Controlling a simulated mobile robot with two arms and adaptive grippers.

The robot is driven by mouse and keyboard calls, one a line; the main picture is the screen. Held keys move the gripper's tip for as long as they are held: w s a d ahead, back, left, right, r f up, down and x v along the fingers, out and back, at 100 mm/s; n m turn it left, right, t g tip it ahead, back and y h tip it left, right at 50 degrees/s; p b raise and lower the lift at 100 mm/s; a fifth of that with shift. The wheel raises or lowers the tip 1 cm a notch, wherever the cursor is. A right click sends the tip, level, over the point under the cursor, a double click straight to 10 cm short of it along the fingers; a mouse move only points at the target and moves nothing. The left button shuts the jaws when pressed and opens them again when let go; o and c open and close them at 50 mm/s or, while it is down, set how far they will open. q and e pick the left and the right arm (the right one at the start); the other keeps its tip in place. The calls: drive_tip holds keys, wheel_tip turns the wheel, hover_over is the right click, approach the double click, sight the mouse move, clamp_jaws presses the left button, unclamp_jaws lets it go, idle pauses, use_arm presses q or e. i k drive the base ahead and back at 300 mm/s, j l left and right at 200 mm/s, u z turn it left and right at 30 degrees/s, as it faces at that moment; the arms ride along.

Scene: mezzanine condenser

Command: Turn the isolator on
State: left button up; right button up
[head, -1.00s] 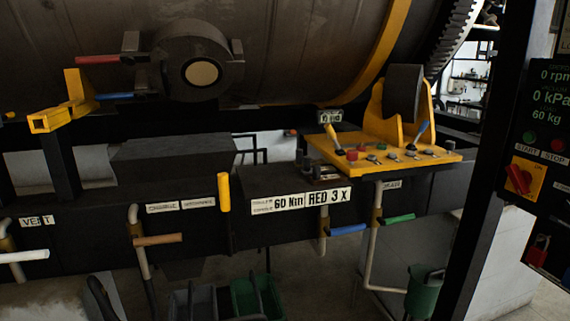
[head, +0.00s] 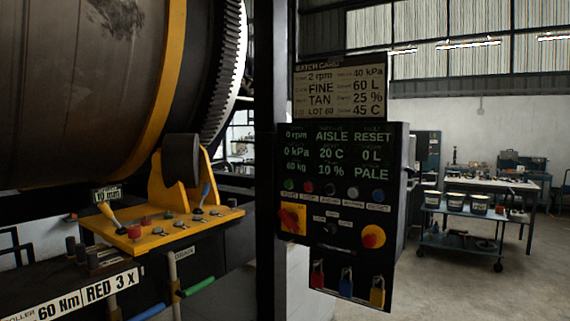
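The control panel (head: 342,200) is a dark box on a black post, right of centre in the head view. A red rotary switch on a yellow plate (head: 292,219), which looks like the isolator, sits at its lower left. Its handle seems to slant, but its exact setting is too small to tell. A round red button on a yellow disc (head: 373,236) is at the panel's lower right. Neither of my grippers is in view.
Red (head: 317,274), blue (head: 346,282) and yellow (head: 377,292) padlocks hang under the panel. A yellow lever console (head: 165,232) and a large drum (head: 80,90) stand left of the post (head: 268,160). A cart (head: 460,238) stands behind right; floor beside it is clear.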

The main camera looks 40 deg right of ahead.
sight(290, 219)
drive_tip(key=z, duration=1.8)
drive_tip(key=i+j, duration=0.1)
drive_tip(key=i, duration=0.25)
drive_tip(key=i+u, duration=0.8)
drive_tip(key=k, duration=0.05)
